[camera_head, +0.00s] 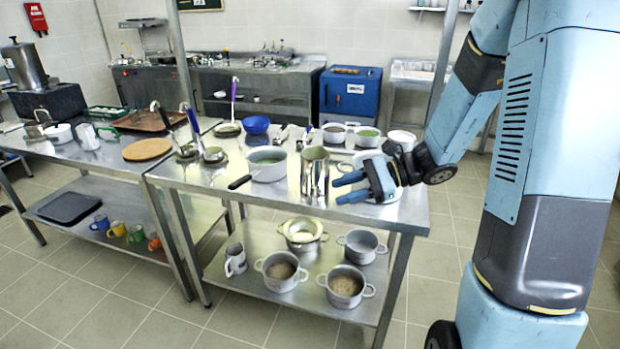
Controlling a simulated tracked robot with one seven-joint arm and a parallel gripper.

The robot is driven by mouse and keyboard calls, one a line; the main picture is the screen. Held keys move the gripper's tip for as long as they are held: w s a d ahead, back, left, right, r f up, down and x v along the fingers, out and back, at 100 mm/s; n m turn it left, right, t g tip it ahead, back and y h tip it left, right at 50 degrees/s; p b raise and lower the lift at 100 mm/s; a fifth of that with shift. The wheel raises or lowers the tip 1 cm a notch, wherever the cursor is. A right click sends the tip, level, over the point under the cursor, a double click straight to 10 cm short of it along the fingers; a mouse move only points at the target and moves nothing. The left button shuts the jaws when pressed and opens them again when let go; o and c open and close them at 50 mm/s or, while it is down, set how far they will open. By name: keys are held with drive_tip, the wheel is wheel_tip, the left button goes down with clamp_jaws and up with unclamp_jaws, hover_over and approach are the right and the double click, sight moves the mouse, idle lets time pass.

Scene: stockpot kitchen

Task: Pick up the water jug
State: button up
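Several vessels could be the water jug, and I cannot tell which one is meant. A tall grey metal vessel (315,168) stands upright on the middle steel table (222,180). A white jug (87,136) stands on the left table. A small grey-white jug (235,261) stands on the middle table's lower shelf. My gripper (336,189) is above the right part of the middle table, its two blue fingers apart and pointing left. The tall metal vessel is just left of the fingertips, with a small visible gap. Nothing shows between the fingers.
A white saucepan (266,165) with a black handle stands left of the tall vessel. The lower shelf holds several pots. A round wooden board (147,149) lies on the left table. The tiled floor in front is clear.

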drive_tip(key=w+d+f+m+t+y, duration=0.1)
drive_tip(key=w+f+m+t+y, duration=0.1)
drive_tip(key=w+f+m+t, duration=0.25)
drive_tip(key=m+t, duration=0.4)
drive_tip(key=m, duration=0.2)
approach(308, 190)
drive_tip(key=w+a, duration=0.1)
drive_tip(key=a, duration=0.1)
drive_tip(key=w+a+r, duration=0.1)
drive_tip(key=w+a, duration=0.1)
drive_tip(key=shift+w+r, duration=0.1)
drive_tip(key=shift+w, duration=0.25)
drive_tip(key=shift+r+x, duration=0.2)
drive_tip(key=shift+x, duration=1.15)
drive_tip(key=shift+r+x, duration=0.2)
drive_tip(key=shift+x, duration=1.1)
drive_tip(key=shift+s, duration=0.2)
clamp_jaws()
